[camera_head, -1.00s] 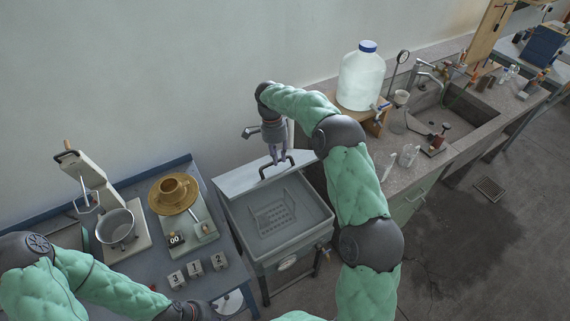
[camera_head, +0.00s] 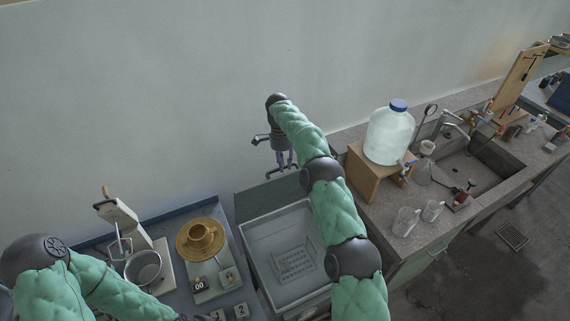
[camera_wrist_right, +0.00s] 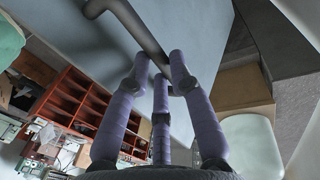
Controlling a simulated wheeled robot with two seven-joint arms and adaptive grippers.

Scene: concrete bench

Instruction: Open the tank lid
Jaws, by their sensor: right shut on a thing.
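The tank (camera_head: 246,232) is a grey open-topped basin, in the lower middle of the head view, with a perforated basket (camera_head: 293,262) inside. Its lid (camera_head: 262,198) is a flat panel raised along the tank's wall side, its dark face showing. A dark bar handle (camera_head: 281,172) is on the lid; it also shows in the right wrist view (camera_wrist_right: 138,24). My right gripper (camera_head: 284,164) is shut on the handle, its purple fingers around the bar (camera_wrist_right: 161,72). My left arm runs off the bottom edge of the head view, its gripper out of sight.
Left of the tank, a blue table holds a brass pan (camera_head: 187,240), a steel pot (camera_head: 144,267) and numbered blocks. On the right, a concrete bench carries a large bottle (camera_head: 389,135) on a wooden stand, glass jugs (camera_head: 405,221) and a sink. Bare wall lies behind the lid.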

